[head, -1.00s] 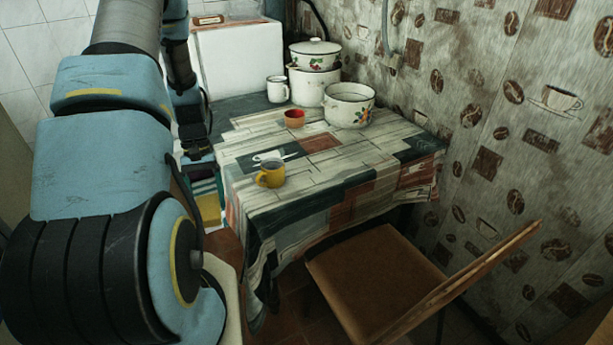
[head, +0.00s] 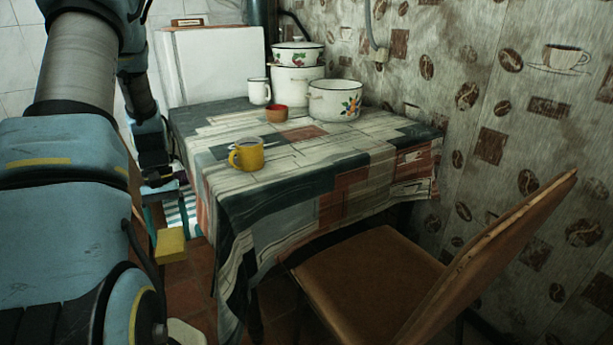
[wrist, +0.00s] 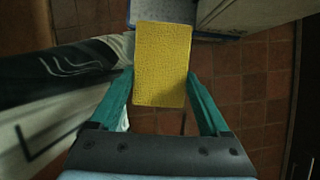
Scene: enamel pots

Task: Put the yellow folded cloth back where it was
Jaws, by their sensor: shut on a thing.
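The yellow folded cloth (head: 170,246) is a small flat block. It hangs below my gripper (head: 168,226) in the head view, left of the table and lower than its top. In the wrist view the cloth (wrist: 163,62) lies between the two teal fingers of my gripper (wrist: 161,80), which are shut on its sides. It is clear of the table. No mark of its former place can be told from these frames.
The table (head: 300,170) has a patterned cover. On it stand a yellow mug (head: 247,154), a red bowl (head: 277,113), a white mug (head: 259,91) and enamel pots (head: 335,100). A brown chair (head: 365,275) is in front.

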